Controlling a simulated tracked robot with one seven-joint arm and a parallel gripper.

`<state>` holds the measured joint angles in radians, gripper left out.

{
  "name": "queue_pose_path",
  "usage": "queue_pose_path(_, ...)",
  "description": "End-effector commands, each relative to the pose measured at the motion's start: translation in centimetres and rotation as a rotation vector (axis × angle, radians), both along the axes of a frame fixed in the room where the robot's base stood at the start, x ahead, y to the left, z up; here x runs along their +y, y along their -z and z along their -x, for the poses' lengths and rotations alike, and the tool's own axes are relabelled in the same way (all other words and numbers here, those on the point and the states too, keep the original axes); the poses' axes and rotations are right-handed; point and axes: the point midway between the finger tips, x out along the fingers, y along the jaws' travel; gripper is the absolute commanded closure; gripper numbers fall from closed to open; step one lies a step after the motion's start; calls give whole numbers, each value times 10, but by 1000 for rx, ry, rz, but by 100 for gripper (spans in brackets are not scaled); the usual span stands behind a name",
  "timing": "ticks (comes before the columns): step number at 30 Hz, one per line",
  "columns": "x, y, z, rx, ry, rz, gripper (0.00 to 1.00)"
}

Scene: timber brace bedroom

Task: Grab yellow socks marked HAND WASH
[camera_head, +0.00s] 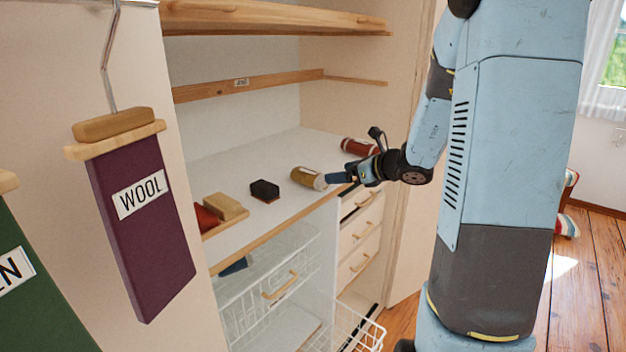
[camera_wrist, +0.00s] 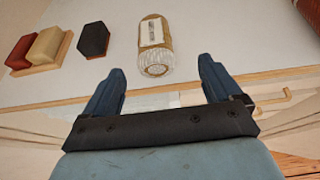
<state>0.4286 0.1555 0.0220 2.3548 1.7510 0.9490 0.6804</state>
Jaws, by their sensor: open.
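A rolled mustard-yellow sock bundle (camera_head: 308,178) with a pale ribbed end lies on the white shelf. In the wrist view the yellow socks (camera_wrist: 154,45) carry a white label whose lettering is too small to read. My gripper (camera_head: 340,178) is at the shelf's front edge, just right of the socks in the head view. In the wrist view my gripper (camera_wrist: 158,84) has its two blue fingers wide apart and empty. The socks' ribbed end lies just beyond the gap between the fingertips, clear of both.
On the white shelf (camera_head: 265,160) are a black hexagonal block (camera_head: 265,190), a tray (camera_head: 225,222) with tan and red blocks, and a red-brown roll (camera_head: 358,147). Wire baskets (camera_head: 270,290) and drawers (camera_head: 358,240) are below. A wool sign (camera_head: 140,215) hangs left.

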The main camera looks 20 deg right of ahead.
Motion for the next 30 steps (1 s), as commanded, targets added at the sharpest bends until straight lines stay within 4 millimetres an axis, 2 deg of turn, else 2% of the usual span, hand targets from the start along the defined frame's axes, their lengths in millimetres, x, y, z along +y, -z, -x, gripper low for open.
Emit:
queue_pose_path(9,27,19,-35,2,-3,1,9)
queue_pose_path(17,38,24,-45,1,-4,2,9)
queue_pose_path(24,60,37,-65,3,-4,1,9)
queue_pose_path(30,66,41,-75,-1,-2,3,9)
